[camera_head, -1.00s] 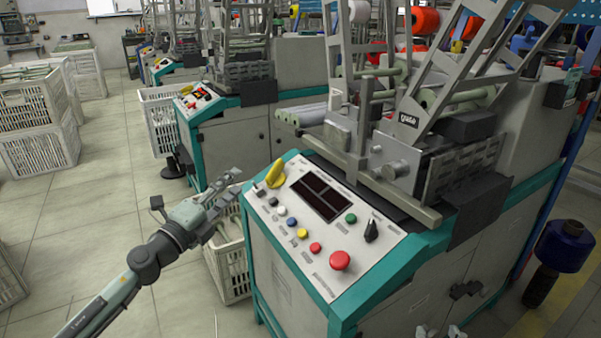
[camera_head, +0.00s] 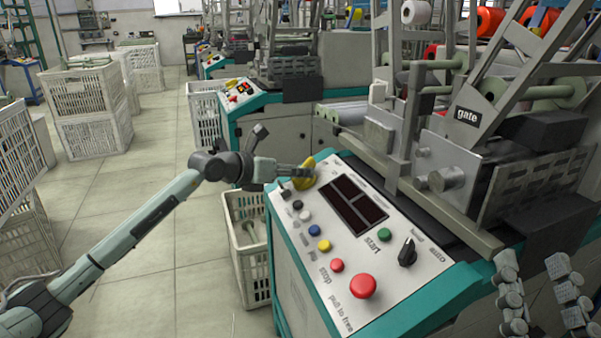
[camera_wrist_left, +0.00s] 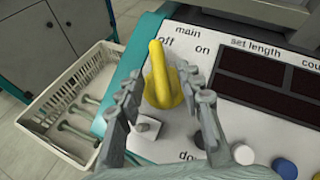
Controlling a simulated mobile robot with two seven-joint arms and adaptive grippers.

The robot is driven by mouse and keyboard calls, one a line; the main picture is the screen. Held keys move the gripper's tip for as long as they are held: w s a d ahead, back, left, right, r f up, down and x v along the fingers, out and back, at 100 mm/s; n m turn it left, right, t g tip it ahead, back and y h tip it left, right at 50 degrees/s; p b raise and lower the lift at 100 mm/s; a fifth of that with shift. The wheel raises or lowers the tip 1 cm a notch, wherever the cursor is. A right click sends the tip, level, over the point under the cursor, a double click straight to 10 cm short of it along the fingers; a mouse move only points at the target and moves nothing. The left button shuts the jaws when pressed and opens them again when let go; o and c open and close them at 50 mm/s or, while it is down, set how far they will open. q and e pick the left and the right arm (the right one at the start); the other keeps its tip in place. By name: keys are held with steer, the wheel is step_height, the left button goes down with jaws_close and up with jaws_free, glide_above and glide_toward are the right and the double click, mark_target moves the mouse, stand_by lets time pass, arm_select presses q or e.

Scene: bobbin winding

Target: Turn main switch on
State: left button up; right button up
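The main switch is a yellow rotary knob (camera_head: 305,174) at the upper left corner of the control panel (camera_head: 338,262). In the left wrist view the knob (camera_wrist_left: 160,76) sits under the "main" label, its handle pointing up, nearer "off" than "on". My left gripper (camera_head: 306,172) is at the knob in the head view. In the left wrist view its fingers (camera_wrist_left: 162,95) are apart, one on each side of the knob; I cannot tell whether they touch it. My right gripper (camera_head: 541,290) is at the lower right, its fingers spread and empty.
The panel has a dark display (camera_head: 345,203), a green start button (camera_head: 384,234), a black selector (camera_head: 407,252) and a red stop button (camera_head: 363,286). A white crate (camera_head: 248,258) with bobbins stands on the floor left of the machine. More crates (camera_head: 92,133) stand further left.

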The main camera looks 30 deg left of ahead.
arm_select(q)
steer(key=shift+w+d+f, duration=0.2)
steer(key=shift+w+f, duration=0.05)
steer(key=shift+w, duration=0.3)
jaws_close()
